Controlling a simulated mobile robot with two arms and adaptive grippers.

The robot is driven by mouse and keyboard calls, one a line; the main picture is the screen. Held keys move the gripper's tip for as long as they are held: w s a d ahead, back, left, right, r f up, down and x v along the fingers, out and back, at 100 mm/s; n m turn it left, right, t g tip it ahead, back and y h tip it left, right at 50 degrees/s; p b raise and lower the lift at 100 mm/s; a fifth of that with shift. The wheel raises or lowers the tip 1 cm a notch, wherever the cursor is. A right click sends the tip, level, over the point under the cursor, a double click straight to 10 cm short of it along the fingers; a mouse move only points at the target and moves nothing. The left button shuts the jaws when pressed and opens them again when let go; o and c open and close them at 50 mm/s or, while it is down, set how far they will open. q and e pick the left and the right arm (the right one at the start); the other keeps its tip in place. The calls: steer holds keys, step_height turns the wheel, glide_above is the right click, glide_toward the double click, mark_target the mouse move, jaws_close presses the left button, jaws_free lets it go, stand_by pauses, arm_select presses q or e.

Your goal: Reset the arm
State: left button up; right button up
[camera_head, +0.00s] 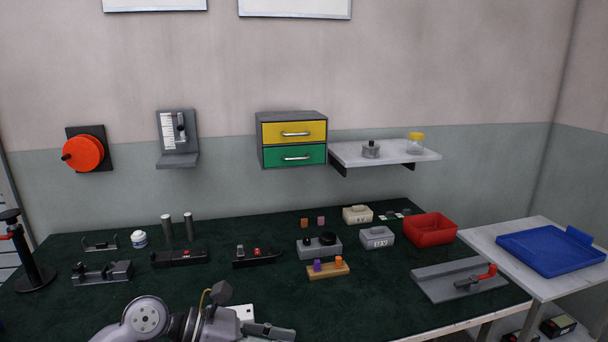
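My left arm comes in at the bottom edge, left of centre, and lies low over the near part of the green bench top (330,310). Its gripper (270,331) points to the right and is partly cut off by the picture's lower edge. Whether its fingers are open or shut does not show, and nothing is visibly held in it. A white flat piece (243,312) lies just behind the gripper, partly hidden by the arm. My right arm and gripper are not in view.
A wooden block with purple and orange pegs (328,271), a grey device (318,249) and a red bin (431,229) stand on the bench. A grey plate with a red handle (458,281) lies at right. A blue tray (551,250) sits on a side table.

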arm_select(q)
steer(key=d+r+n+t+h, duration=0.3)
steer(key=r+n+t+h, duration=0.15)
steer(key=r+n, duration=0.2)
steer(key=w+a+r+n+t+y, duration=0.35)
steer(key=a+n+t, duration=0.35)
steer(key=n+t, duration=0.65)
steer(key=s+a+f+n+g+y, duration=0.35)
steer(key=a+f+n+y, duration=0.85)
steer(key=f+n+y, duration=0.6)
steer(key=s+a+f+n+g+h, duration=0.1)
steer(key=s+f+n+g+h, duration=0.1)
steer(key=s+f+n+g, duration=0.65)
steer(key=s+f+n+g+h, duration=0.15)
steer(key=s+f+g, duration=0.35)
steer(key=s, duration=0.9)
step_height(320, 180, down, 28)
steer(key=s+m, duration=0.1)
steer(key=s, duration=0.2)
steer(key=s+a+f+g, duration=0.2)
steer(key=s+f, duration=1.3)
steer(key=s, duration=0.1)
steer(key=shift+a+f, duration=0.3)
steer(key=shift+a, duration=0.1)
